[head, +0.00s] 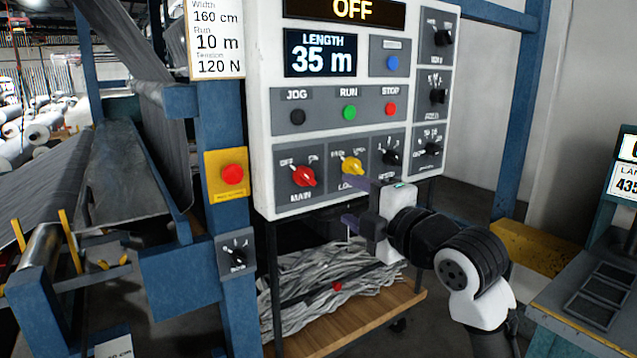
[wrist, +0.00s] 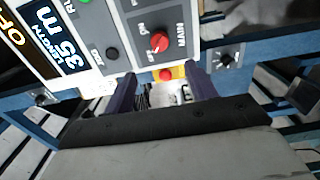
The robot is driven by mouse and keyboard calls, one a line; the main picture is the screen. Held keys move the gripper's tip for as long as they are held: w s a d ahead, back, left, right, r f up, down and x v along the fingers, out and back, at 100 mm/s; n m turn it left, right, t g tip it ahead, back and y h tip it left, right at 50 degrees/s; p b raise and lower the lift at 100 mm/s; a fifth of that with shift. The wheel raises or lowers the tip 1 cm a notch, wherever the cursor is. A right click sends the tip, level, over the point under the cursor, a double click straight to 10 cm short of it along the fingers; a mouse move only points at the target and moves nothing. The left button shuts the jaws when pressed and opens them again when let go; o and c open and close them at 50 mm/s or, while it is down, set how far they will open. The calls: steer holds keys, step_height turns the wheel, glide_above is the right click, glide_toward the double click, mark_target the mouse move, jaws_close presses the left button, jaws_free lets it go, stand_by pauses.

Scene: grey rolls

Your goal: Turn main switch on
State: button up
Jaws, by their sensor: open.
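The main switch is a red rotary knob (head: 304,176) at the lower left of the white control panel (head: 259,120), above the word MAIN. Its pointer seems turned up-left toward OFF, and the panel's top display (head: 352,10) reads OFF. The knob also shows in the wrist view (wrist: 160,42), turned sideways and unobstructed. My gripper (head: 352,203) is to the right of and slightly below the knob, apart from it. Its two dark purple fingers are open with nothing between them, as the wrist view also shows (wrist: 162,85).
A yellow knob (head: 352,165) sits right beside the main switch, close to my gripper. A red stop button on a yellow plate (head: 232,174) is on the blue post at left. A wooden shelf with grey scraps (head: 330,285) lies below the panel.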

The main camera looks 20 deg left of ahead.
mark_target(310, 180)
steer(key=p+x, duration=0.4)
steer(key=x, duration=0.9)
steer(key=shift+a, duration=0.2)
steer(key=c, duration=1)
